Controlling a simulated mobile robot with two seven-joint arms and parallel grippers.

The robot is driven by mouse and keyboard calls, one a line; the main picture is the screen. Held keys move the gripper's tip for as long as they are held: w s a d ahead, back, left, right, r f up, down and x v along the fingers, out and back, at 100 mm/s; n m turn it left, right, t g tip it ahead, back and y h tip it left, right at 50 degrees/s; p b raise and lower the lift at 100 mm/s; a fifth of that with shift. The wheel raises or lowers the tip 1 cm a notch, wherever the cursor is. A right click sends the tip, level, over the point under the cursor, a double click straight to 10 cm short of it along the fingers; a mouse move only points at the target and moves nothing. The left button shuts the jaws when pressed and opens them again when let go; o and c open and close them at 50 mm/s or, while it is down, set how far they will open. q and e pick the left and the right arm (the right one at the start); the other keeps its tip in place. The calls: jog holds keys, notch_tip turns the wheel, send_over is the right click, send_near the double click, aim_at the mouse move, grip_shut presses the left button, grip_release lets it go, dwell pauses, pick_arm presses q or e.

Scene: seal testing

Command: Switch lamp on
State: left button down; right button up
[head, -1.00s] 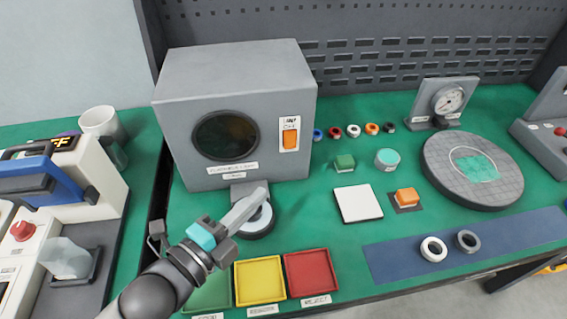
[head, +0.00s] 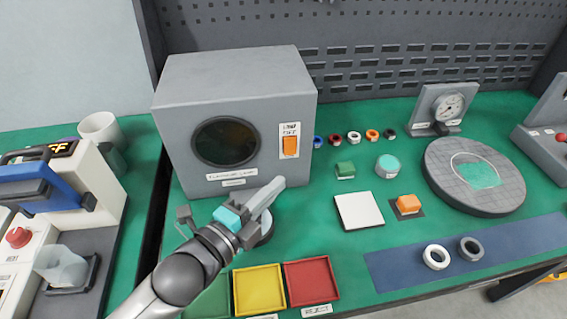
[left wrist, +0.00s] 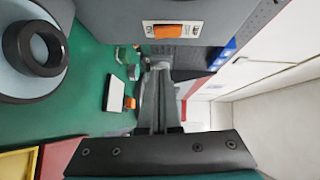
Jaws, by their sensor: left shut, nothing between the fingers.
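The lamp housing (head: 235,85) is a grey box with a dark round window (head: 225,142). Its orange rocker switch (head: 290,146) sits on a white plate at the right of the front face; the small lettering is hard to read. The switch also shows at the top of the left wrist view (left wrist: 172,31). My left gripper (head: 278,184) is shut and empty, in front of and below the switch and apart from it. In the left wrist view its fingers (left wrist: 160,68) point towards the housing, with the tips below the switch. My right gripper is not in view.
A dark ring on a round base (left wrist: 42,48) lies below the housing, partly hidden by my gripper. Yellow (head: 259,290) and red (head: 309,283) trays stand in front. A white pad (head: 359,210) and orange button (head: 408,204) lie to the right. Green mat is clear between them.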

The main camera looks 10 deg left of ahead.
aim_at(293, 153)
pick_arm(q)
jog(key=shift+w+d+f+b, duration=0.15)
jog(key=shift+w+b, duration=0.1)
jog(key=shift+w, duration=1)
jog(key=shift+w+d+f+b, duration=0.1)
jog(key=shift+w+d+b, duration=0.15)
jog(key=shift+w, duration=1.05)
jog(key=shift+w+d+f+b, duration=0.15)
jog(key=shift+w+b, duration=0.1)
jog(key=shift+w, duration=1)
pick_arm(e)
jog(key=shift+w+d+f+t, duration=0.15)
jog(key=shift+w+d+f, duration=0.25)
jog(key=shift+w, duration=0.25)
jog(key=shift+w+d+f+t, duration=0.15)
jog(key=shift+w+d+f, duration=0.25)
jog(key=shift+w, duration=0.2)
pick_arm(q)
jog(key=shift+w+a+f, duration=0.1)
jog(key=shift+f, duration=0.05)
jog(key=shift+w+f+m+t+b, duration=0.1)
jog(key=shift+w+m+t+b, duration=0.15)
jog(key=shift+b, duration=0.25)
jog(key=shift+s, duration=0.1)
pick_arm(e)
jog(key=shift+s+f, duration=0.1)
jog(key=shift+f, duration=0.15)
